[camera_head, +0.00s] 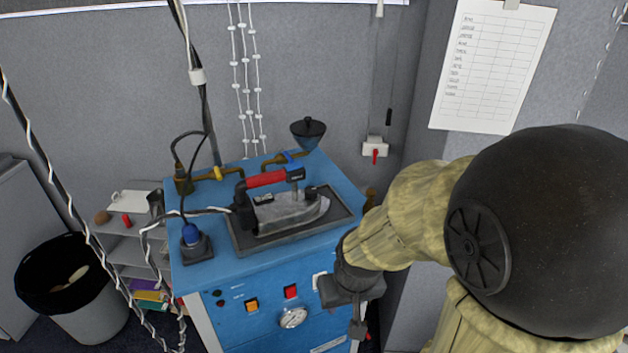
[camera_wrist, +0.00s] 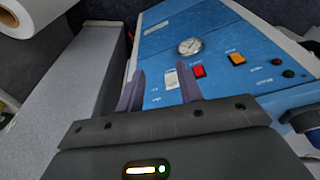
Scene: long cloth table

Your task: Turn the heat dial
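A steam iron (camera_head: 290,211) with a red handle rests on a dark tray (camera_head: 250,243) on top of the blue ironing station (camera_head: 215,272). A small dark knob (camera_head: 311,192) stands on the iron; I cannot tell whether it is the heat dial. My gripper (camera_wrist: 160,84) is open and empty in front of the panel. Its fingers stand apart, with a white switch (camera_wrist: 171,79) seen between them. In the head view the gripper (camera_head: 357,325) is partly hidden.
A red button (camera_head: 290,292) and an orange button (camera_head: 251,305) are on the panel. A black funnel (camera_head: 308,132), brass pipes and a hose stand behind the iron. A twisted cable hangs at left. A bin (camera_head: 95,320) and shelf (camera_head: 125,228) stand left; a wall is close at right.

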